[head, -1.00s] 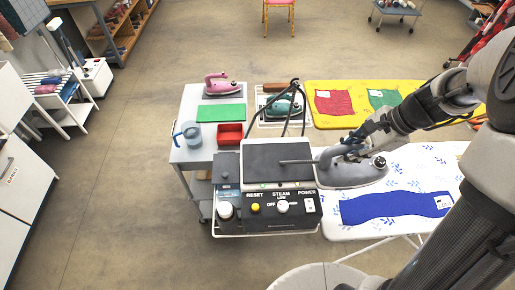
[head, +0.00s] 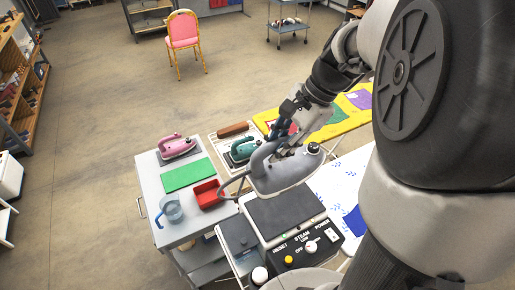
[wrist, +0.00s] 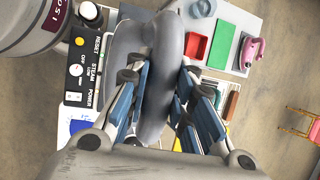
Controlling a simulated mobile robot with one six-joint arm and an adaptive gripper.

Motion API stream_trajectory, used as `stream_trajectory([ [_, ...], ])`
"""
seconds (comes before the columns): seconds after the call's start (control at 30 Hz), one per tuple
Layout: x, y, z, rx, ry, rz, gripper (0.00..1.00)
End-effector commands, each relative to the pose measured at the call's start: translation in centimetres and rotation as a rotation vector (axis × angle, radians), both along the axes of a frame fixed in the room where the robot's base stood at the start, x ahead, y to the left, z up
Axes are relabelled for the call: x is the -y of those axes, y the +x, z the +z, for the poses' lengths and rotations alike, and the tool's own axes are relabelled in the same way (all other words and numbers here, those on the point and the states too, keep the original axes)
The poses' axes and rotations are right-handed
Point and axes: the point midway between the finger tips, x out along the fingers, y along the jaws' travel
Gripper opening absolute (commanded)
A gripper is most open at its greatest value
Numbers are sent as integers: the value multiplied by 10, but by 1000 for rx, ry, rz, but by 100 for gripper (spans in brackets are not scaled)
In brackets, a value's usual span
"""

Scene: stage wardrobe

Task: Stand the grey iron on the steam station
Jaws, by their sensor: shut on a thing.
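The grey iron (head: 285,173) is held by its handle in my gripper (head: 281,140). In the head view it hangs over the far end of the steam station's dark rest plate (head: 289,216); I cannot tell whether it touches. The station's black control panel (head: 308,247) faces the near side. In the wrist view the grey iron's handle (wrist: 160,85) lies between the fingers of my gripper (wrist: 158,95), which are shut on it. The iron hides part of the plate.
A trolley top (head: 150,200) to the left holds a pink iron (head: 176,147), a green mat (head: 188,174), a red tray (head: 208,194) and a blue jug (head: 171,211). A green iron (head: 242,150) stands just behind the grey one. The ironing board (head: 335,190) lies to the right.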

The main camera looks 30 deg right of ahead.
Motion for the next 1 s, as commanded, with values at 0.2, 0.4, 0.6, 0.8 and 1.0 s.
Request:
stream_trajectory([
  [0.2, 0, 0, -53, -2, 3, -2, 0],
  [0.4, -1, 0, -98, -2, 3, -1, 0],
  [0.6, 0, 0, -130, 0, 2, -1, 0],
  [0.8, 0, 1, -140, 2, 0, -1, 0],
  [1.0, 0, 0, -160, -1, 2, -1, 0],
])
